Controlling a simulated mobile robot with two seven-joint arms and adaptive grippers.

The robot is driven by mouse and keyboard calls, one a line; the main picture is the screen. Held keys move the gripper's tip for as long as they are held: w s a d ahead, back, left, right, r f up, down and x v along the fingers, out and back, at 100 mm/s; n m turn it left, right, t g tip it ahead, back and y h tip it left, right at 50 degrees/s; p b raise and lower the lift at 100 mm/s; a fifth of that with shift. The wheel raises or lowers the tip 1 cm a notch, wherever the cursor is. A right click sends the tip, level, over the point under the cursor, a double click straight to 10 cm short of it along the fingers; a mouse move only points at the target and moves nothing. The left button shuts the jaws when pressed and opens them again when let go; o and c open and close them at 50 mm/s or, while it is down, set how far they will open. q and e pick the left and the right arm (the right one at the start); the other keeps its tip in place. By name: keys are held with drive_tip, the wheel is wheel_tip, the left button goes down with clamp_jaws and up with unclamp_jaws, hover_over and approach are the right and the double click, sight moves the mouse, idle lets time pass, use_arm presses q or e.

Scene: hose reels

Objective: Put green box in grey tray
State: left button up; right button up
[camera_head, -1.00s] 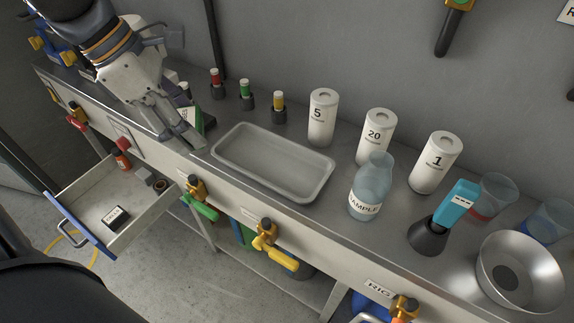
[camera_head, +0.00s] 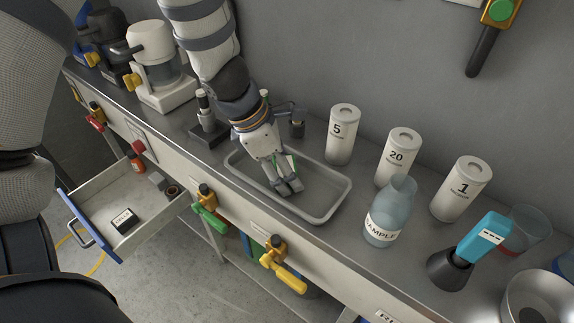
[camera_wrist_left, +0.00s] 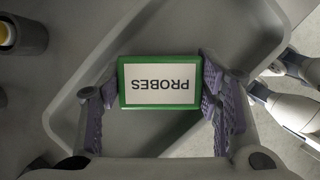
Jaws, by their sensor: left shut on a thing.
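The green box (camera_wrist_left: 160,108), with a white label reading PROBES, sits between the purple-padded fingers of my left gripper (camera_wrist_left: 162,105) in the left wrist view. The fingers press on both its sides. In the head view my left gripper (camera_head: 288,186) points down over the left half of the grey tray (camera_head: 325,208), and only slivers of the green box (camera_head: 275,162) show around the fingers. The tray lies on the bench and is otherwise empty. I cannot tell whether the box touches the tray floor. My right gripper is not in view.
White cylinders (camera_head: 342,134) and a SAMPLE bottle (camera_head: 390,212) stand right of the tray. A blue-handled tool in a dark cone (camera_head: 468,252) is farther right. An open drawer (camera_head: 125,210) juts out at the left. The tray's right half is clear.

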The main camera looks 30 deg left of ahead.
sight(276, 167)
use_arm(q)
drive_tip(key=o, duration=0.9)
drive_tip(key=v, duration=0.3)
drive_tip(key=p+v, duration=0.1)
drive_tip(key=v, duration=0.2)
drive_tip(key=shift+w+d+r, duration=0.1)
drive_tip(key=shift+w+r, duration=0.1)
drive_tip(key=v, duration=0.6)
drive_tip(key=shift+s+f, duration=0.1)
drive_tip(key=shift+s, duration=0.15)
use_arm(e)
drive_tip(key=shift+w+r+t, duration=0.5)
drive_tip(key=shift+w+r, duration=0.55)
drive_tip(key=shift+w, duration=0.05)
